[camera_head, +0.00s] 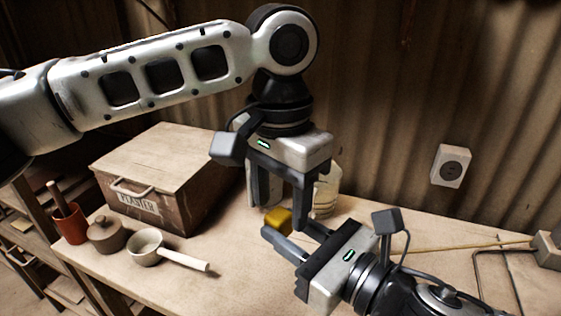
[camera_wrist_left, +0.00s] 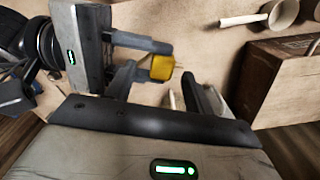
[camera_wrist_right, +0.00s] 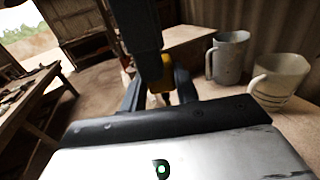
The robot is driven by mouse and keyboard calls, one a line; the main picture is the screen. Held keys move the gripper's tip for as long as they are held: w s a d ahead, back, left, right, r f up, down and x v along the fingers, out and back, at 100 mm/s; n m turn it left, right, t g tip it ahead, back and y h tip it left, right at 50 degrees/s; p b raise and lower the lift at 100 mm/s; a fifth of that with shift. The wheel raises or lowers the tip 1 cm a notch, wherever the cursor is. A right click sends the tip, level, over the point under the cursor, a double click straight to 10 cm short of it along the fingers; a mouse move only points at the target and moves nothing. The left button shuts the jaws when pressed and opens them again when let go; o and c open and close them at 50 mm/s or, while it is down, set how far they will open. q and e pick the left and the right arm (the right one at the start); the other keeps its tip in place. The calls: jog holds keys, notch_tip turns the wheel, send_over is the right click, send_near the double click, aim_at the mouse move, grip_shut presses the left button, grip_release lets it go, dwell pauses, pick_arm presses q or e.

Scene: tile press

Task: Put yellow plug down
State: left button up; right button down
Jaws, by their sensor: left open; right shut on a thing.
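The yellow plug (camera_head: 278,218) is at the fingertips of my right gripper (camera_head: 285,236), which is shut on it above the workbench. The plug also shows in the left wrist view (camera_wrist_left: 162,68), with thin prongs pointing away from the right gripper, and partly in the right wrist view (camera_wrist_right: 160,82). My left gripper (camera_head: 284,210) is open and empty, pointing down just above and behind the plug. In the left wrist view, the right gripper's fingers reach in between my left fingers. I cannot tell whether the left fingers touch the plug.
A wooden plaster box (camera_head: 160,175), a saucepan (camera_head: 147,247), a lidded pot (camera_head: 107,235) and a red cup (camera_head: 69,224) stand on the left of the bench (camera_head: 235,270). A pale container (camera_head: 328,190) stands behind the grippers. A socket (camera_head: 451,166) is on the wall.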

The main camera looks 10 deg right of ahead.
aim_at(279, 214)
pick_arm(q)
jog(key=shift+f, duration=1.8)
jog(key=c, duration=1.1)
pick_arm(e)
jog(key=c, duration=1)
grip_release()
jog(key=shift+o, duration=0.2)
